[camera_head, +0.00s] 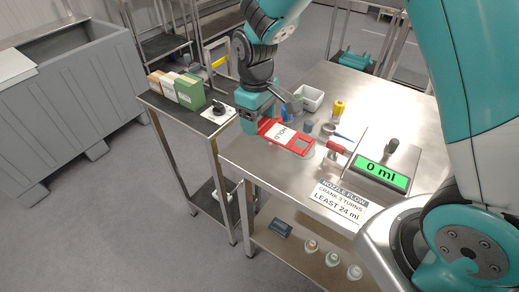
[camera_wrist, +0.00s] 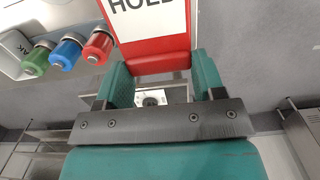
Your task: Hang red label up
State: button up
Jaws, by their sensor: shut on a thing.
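The red label (camera_head: 285,136) has a white panel reading HOLD. In the head view it extends to the right from my gripper (camera_head: 263,121), over the left part of the steel table. In the wrist view the red label (camera_wrist: 155,48) is between the fingertips of my gripper (camera_wrist: 158,72), which is shut on its red edge. The label's far end is cut off at the top of the wrist view. No hook or hanging place can be told for certain.
The steel table (camera_head: 262,167) bears a green 0 ml display (camera_head: 380,174), a white bin (camera_head: 310,98) and a yellow piece (camera_head: 338,108). A side stand (camera_head: 187,118) holds boxes. In the wrist view, green (camera_wrist: 35,62), blue (camera_wrist: 67,53) and red (camera_wrist: 97,48) knobs are left of the label.

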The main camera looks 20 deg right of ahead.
notch_tip(320, 180, down, 11)
jog(key=shift+f+p, duration=0.1)
jog(key=shift+p, duration=0.55)
jog(key=o, duration=1.3)
jog(key=shift+f, duration=0.1)
notch_tip(320, 180, up, 12)
jog(key=f+b, duration=0.1)
jog(key=b, duration=0.1)
notch_tip(320, 180, up, 5)
send_over(259, 157)
jog(key=s, duration=0.2)
jog(key=shift+a+f+y, duration=0.15)
jog(key=shift+a+y, duration=0.15)
jog(key=shift+a, duration=0.15)
jog(key=s+r+y, duration=0.1)
jog(key=s+r, duration=0.2)
jog(key=s, duration=0.4)
jog(key=s+a+r+y, duration=0.1)
jog(key=s+r, duration=0.3)
jog(key=s, duration=0.2)
jog(key=s+a+r+y, duration=0.1)
jog(key=s+r, duration=0.3)
jog(key=s, duration=0.3)
jog(key=shift+s+a+y, duration=0.1)
jog(key=shift+s+y, duration=0.2)
jog(key=shift+y, duration=0.1)
